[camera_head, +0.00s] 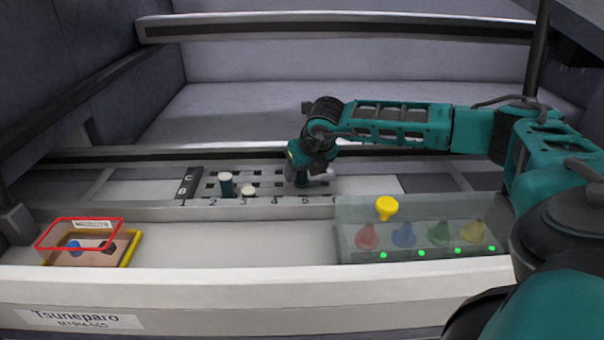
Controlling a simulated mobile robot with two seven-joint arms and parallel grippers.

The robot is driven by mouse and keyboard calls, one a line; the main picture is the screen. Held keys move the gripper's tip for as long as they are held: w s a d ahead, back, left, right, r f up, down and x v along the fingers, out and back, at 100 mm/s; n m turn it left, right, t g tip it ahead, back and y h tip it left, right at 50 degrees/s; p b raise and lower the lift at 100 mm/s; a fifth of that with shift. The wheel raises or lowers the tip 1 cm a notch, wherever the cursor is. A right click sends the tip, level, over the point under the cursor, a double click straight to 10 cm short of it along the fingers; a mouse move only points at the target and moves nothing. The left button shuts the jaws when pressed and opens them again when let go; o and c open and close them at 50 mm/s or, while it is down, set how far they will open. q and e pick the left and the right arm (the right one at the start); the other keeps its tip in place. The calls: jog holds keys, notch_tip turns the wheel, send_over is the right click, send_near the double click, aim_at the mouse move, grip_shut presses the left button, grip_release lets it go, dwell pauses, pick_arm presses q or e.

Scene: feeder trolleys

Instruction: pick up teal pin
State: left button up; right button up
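A pegboard (211,197) with rows of dark slots stands in the middle, lettered at its left end and numbered along its front. A teal pin with a pale top (227,187) stands upright near number 2. A shorter pale-topped pin (248,191) is just right of it. My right gripper (302,181) points down at the board near number 5, to the right of both pins and apart from them. Its wrist hides the fingers, so I cannot tell whether it is open or holds anything. My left gripper is out of view.
A clear box (350,247) at the front right holds red, blue, green and yellow pieces above green lights; a yellow knob (386,207) stands up at its back. A yellow-edged tray (130,250) with a red outline is at the left. Metal rails (110,155) run behind the board.

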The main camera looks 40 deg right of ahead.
jog(key=c, duration=1.1)
jog(key=shift+o, duration=0.2)
jog(key=shift+r, duration=0.15)
notch_tip(320, 180, up, 20)
jog(key=p, duration=0.2)
